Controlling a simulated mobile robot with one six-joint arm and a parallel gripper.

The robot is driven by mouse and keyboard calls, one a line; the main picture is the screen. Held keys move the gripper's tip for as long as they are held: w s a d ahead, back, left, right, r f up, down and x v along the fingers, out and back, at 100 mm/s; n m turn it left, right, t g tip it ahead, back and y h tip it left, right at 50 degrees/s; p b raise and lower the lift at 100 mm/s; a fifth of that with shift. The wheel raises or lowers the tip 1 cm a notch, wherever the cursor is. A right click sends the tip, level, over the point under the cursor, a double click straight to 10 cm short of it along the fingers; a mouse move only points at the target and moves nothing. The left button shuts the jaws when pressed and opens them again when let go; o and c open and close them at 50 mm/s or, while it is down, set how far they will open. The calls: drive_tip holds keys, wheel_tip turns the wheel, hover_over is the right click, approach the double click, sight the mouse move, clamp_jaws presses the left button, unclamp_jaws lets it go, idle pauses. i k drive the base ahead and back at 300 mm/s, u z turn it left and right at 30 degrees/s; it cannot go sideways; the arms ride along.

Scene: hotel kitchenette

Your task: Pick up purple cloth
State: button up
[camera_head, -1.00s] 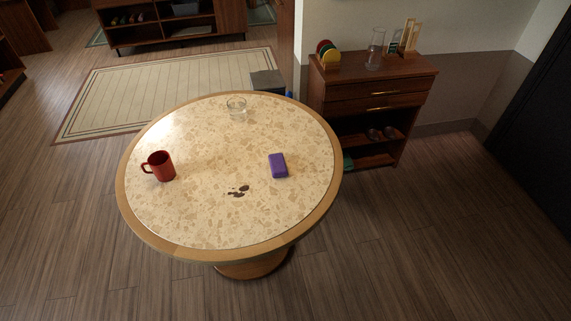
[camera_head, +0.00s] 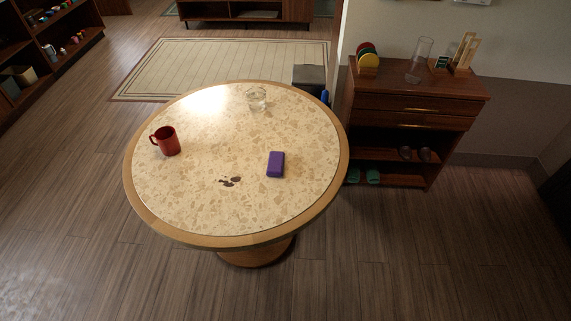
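The purple cloth (camera_head: 275,164) is a small folded block lying on the round table (camera_head: 170,229), right of the table's middle. My gripper is not in view in the head camera.
A red mug (camera_head: 167,142) stands at the table's left and a clear glass (camera_head: 257,99) at its back. A wooden cabinet (camera_head: 420,122) with a glass jug (camera_head: 419,62) stands behind on the right. A grey box (camera_head: 309,77) is behind the table. The floor in front is clear.

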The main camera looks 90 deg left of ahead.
sight(276, 162)
drive_tip(key=u, duration=0.05)
drive_tip(key=i, duration=0.85)
drive_tip(key=u, duration=0.25)
drive_tip(key=k, duration=0.2)
drive_tip(key=u, duration=2.65)
drive_tip(key=k, duration=0.2)
drive_tip(key=u, duration=1.35)
